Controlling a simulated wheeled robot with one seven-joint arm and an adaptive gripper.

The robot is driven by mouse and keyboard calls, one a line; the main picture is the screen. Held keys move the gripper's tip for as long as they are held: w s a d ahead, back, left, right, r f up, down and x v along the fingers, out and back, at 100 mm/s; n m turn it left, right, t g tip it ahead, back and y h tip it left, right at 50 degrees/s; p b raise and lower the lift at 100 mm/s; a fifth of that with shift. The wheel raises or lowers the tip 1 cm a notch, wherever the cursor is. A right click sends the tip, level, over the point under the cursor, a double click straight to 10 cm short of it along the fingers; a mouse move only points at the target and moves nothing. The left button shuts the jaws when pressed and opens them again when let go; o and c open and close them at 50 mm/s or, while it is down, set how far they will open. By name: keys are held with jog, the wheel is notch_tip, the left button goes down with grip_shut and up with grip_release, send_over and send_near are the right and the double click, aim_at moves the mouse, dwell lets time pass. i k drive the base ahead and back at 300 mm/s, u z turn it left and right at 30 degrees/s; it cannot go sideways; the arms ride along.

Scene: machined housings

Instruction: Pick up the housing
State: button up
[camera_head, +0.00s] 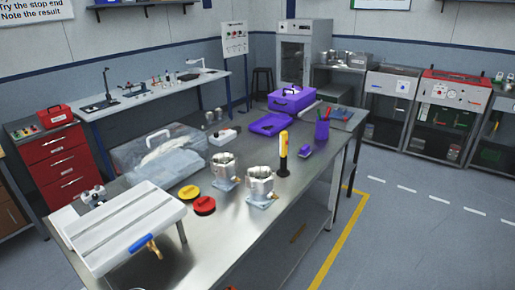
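Two silver-grey machined housings stand upright on the steel workbench (225,240) in the head view. One housing (222,172) is left of the middle. The other housing (260,187) is a little nearer and to its right, with a gap between them. Each seems to have a wider pale base at the bottom. I cannot tell which one the task means. My gripper is not in view, and nothing is seen touching either housing.
A red disc (204,206) and a yellow disc (189,192) lie left of the housings. A black-based yellow cylinder (283,148) stands right of them. A clear box (140,158) and a white slatted stand (115,228) occupy the left. Purple containers (291,100) stand farther back.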

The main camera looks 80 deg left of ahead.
aim_at(263, 188)
jog(key=u, duration=2.2)
jog(key=i, duration=0.45)
